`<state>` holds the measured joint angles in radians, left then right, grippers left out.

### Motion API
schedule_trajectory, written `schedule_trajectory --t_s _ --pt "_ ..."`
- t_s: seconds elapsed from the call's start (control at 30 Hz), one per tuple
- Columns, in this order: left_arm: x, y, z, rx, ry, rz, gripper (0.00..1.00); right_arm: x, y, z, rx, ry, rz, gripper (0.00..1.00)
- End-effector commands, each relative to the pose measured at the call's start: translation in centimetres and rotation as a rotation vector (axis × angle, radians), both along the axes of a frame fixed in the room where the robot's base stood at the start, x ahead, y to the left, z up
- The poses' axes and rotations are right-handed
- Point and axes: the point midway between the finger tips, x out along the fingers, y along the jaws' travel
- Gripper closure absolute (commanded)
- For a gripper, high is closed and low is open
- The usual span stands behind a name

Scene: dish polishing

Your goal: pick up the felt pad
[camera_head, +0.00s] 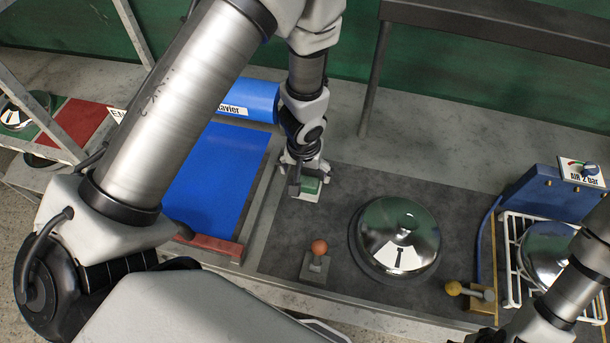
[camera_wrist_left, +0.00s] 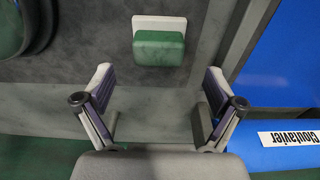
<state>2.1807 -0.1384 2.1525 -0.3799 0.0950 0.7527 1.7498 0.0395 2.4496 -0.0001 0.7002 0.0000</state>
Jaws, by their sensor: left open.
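The felt pad (camera_head: 311,185) is a small green block on a white base (camera_head: 309,196) at the back left of the dark work surface. It also shows at the top of the left wrist view (camera_wrist_left: 158,48), beyond the fingertips. My left gripper (camera_head: 300,178) points down right beside the pad and partly covers it in the head view. In the left wrist view my left gripper (camera_wrist_left: 160,82) is open, with nothing between its fingers. My right arm enters at the lower right, and its gripper cannot be made out.
A shiny domed dish lid (camera_head: 398,235) lies right of the pad. A red-ball lever (camera_head: 318,251) and a yellow-knobbed lever (camera_head: 455,288) stand near the front edge. A blue panel (camera_head: 217,175) and blue roll (camera_head: 250,100) are at left. A white rack (camera_head: 511,262) is at right.

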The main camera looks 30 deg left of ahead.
Motion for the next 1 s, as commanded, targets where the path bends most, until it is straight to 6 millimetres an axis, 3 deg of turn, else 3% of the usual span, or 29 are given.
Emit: schedule_trajectory --t_s 0.2,0.3,0.53,0.57,0.73,1.0 --pt "0.9 0.3 -4.2 -0.001 0.000 0.002 0.06 -0.1 0.0 -3.0 0.000 0.001 -0.001 0.46" --pt "1.0 0.3 -5.3 0.000 0.001 0.001 0.06 -0.1 0.0 -3.4 0.000 0.001 -0.001 0.46" --pt "1.0 0.3 -5.3 0.000 -0.001 -0.001 0.06 0.0 0.0 -3.2 0.000 0.000 0.000 0.46" --pt "1.0 0.3 -5.3 0.000 -0.001 -0.001 0.13 0.0 0.0 -3.2 0.000 0.000 0.000 0.46" --pt "1.0 0.3 -5.3 0.000 -0.001 -0.001 0.72 0.0 0.0 -3.2 0.000 0.000 -0.001 0.46" --pt "1.1 0.3 -5.3 -0.001 -0.001 0.000 0.72 0.0 0.0 -3.2 0.000 0.000 -0.001 0.46"
